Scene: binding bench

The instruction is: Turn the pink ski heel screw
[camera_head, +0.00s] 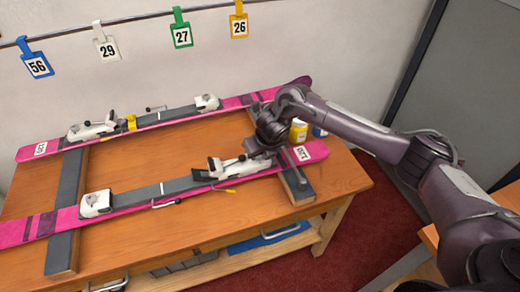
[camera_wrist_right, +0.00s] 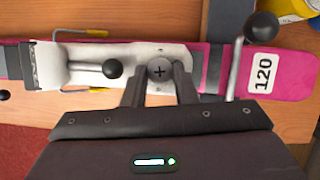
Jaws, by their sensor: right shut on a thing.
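Two pink skis lie on the bench, a near ski (camera_head: 140,215) and a far ski (camera_head: 240,101). My right gripper (camera_head: 262,150) is over the heel binding (camera_head: 222,171) at the right part of the near ski. In the right wrist view, a round grey cross-slot screw (camera_wrist_right: 160,70) sits in the white binding (camera_wrist_right: 135,52). The fingertips of the gripper (camera_wrist_right: 160,77) are on either side of the screw and shut on it. The ski carries a "120" label (camera_wrist_right: 263,73). My left gripper is not in view.
A black-knobbed lever (camera_wrist_right: 112,68) stands just left of the fingers, and a second clamp lever (camera_wrist_right: 240,60) to the right. A yellow jar (camera_head: 298,131) stands behind the arm. Dark supports (camera_head: 70,185) carry the skis. The wooden bench top (camera_head: 160,160) between the skis is clear.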

